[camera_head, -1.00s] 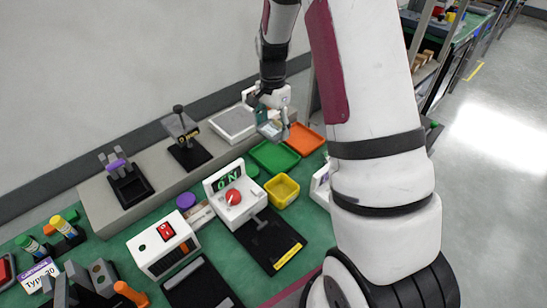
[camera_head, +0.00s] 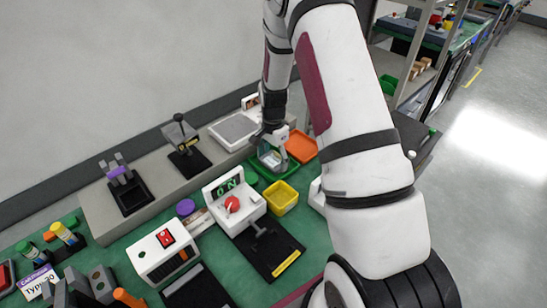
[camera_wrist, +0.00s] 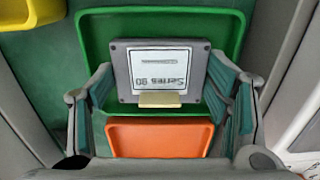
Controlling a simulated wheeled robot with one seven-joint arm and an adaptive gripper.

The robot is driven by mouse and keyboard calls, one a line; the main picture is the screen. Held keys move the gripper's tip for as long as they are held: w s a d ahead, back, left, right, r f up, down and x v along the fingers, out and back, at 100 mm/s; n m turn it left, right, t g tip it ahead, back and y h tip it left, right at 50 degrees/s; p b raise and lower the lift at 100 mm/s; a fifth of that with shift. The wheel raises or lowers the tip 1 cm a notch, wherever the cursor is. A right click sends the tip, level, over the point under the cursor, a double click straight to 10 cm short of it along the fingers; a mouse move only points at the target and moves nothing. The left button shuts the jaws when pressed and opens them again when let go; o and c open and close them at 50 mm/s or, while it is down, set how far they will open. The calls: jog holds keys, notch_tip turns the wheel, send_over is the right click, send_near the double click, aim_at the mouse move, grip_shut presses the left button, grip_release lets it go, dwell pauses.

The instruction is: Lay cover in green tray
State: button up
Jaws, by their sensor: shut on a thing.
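The cover is a flat grey plate (camera_wrist: 122,72) with a white printed label and a small pale tab, between the fingers of my gripper (camera_wrist: 160,88) in the wrist view. The label text looks upside down. My gripper (camera_head: 271,156) is shut on the cover, with a finger at each side. The green tray (camera_wrist: 160,20) lies directly behind the cover in the wrist view; in the head view its rim (camera_head: 286,173) shows below my gripper, which hides much of it. I cannot tell whether the cover touches the tray floor.
An orange tray (camera_head: 303,146) adjoins the green tray; it shows below the cover in the wrist view (camera_wrist: 160,140). A yellow bin (camera_head: 283,198) stands in front. A white device with a red button (camera_head: 234,206) is to the left. A grey ledge (camera_head: 200,166) runs behind.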

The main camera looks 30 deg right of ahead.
jog(key=shift+f, duration=0.15)
jog(key=o, duration=1.2)
jog(key=shift+c, duration=0.2)
jog(key=s+a+r+n+t, duration=0.1)
jog(key=s+a+r+n, duration=0.1)
jog(key=r, duration=0.9)
jog(key=s+a+r+n, duration=0.1)
jog(key=s+a+r, duration=0.15)
jog(key=r, duration=0.85)
jog(key=s+a+r+n+t, duration=0.1)
jog(key=s+a+r+n, duration=0.2)
jog(key=s, duration=0.4)
jog(key=s+a+r+n+t, duration=0.1)
jog(key=s+a+r+n, duration=0.3)
jog(key=s, duration=0.4)
jog(key=s+a+r+n+t, duration=0.1)
jog(key=s+a+r+n, duration=0.2)
jog(key=s, duration=0.5)
jog(key=r+n, duration=0.1)
jog(key=n, duration=0.1)
jog(key=shift+a+r+n+t, duration=0.15)
jog(key=shift+n+t, duration=0.15)
jog(key=shift+n, duration=0.1)
